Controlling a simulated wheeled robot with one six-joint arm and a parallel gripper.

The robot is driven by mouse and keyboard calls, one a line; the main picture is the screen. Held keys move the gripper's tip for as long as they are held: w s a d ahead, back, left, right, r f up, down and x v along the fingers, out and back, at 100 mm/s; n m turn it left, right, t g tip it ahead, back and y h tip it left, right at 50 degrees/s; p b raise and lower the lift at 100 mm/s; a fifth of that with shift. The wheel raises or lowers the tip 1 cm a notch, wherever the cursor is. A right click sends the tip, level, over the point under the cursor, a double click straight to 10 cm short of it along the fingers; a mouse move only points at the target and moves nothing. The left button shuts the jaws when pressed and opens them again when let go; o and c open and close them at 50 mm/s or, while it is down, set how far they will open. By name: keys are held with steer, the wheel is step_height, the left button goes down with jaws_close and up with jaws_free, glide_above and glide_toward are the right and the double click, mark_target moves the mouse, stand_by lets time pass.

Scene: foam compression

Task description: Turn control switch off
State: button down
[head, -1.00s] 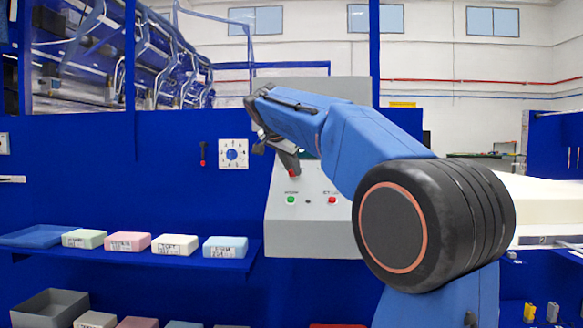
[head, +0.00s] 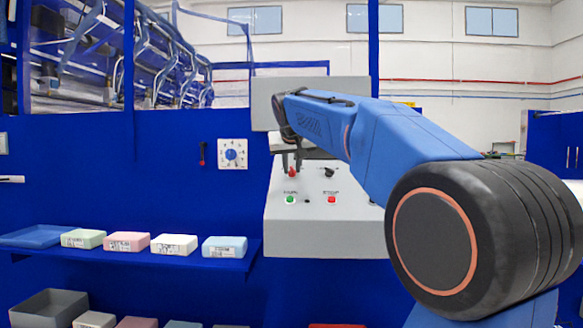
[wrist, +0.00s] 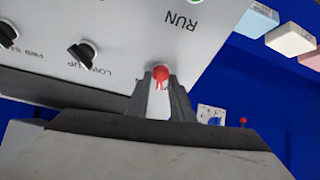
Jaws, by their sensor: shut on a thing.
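A grey control box (head: 310,236) stands at the middle of the head view. A small red-tipped switch (head: 292,172) sticks up from its sloped top, behind the green button. My gripper (head: 291,162) comes down over this switch, fingers nearly upright. In the wrist view my gripper (wrist: 162,88) has its two grey fingers on either side of the red tip (wrist: 161,74), shut on it. The fingers hide the switch's base, so I cannot tell its position.
A green button (head: 290,199) and red STOP button (head: 331,199) sit on the box front. A black knob (head: 328,172) is right of the switch. A blue shelf (head: 130,256) with several foam blocks is at left. A dial (head: 233,154) is on the blue wall.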

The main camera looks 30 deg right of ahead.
steer(key=n+y, duration=0.1)
steer(key=n, duration=0.2)
steer(key=n+y, duration=0.1)
steer(key=n, duration=0.2)
steer(key=shift+d, duration=0.15)
steer(key=shift+n, duration=0.4)
steer(key=c, duration=1.9)
jaws_free()
steer(key=v, duration=1.7)
steer(key=shift+s, duration=0.4)
steer(key=shift+d, duration=0.1)
